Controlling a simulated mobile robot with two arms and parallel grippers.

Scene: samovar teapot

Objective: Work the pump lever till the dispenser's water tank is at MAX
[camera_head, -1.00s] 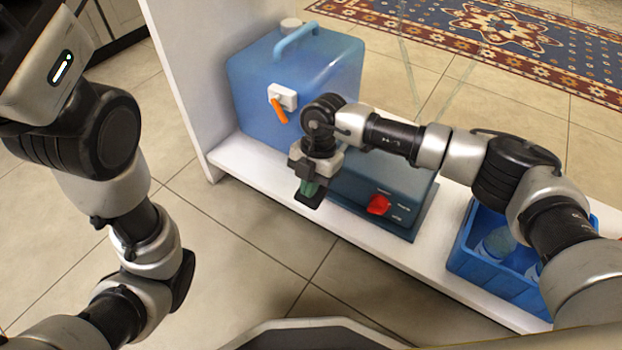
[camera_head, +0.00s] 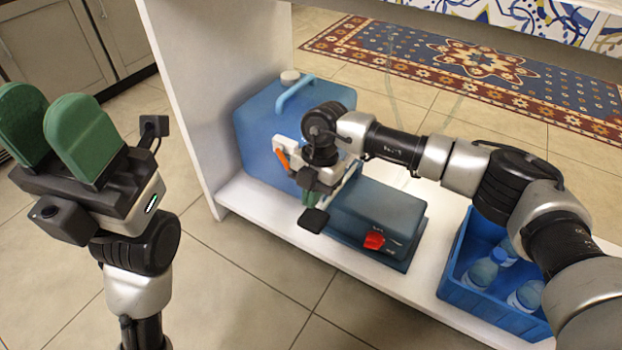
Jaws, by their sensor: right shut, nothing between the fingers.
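A blue tank (camera_head: 262,130) with a carry handle and a pale cap stands on the low shelf. An orange lever (camera_head: 282,160) juts from a white fitting on its front. My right gripper (camera_head: 312,205) is shut with nothing in it, pointing down in front of the tank, to the right of the orange lever. Its wrist hides part of the tank front. A thin pale bar (camera_head: 347,182) shows beside this gripper; I cannot tell what it belongs to. My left gripper (camera_head: 55,112) is open and empty, its green fingers pointing up, far left. No MAX mark is visible.
A teal box (camera_head: 378,210) with a red knob (camera_head: 374,240) sits right of the tank. A blue crate (camera_head: 480,298) of bottles stands further right on the white shelf (camera_head: 255,205). A white side panel (camera_head: 190,90) rises left of the tank. The tiled floor in front is clear.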

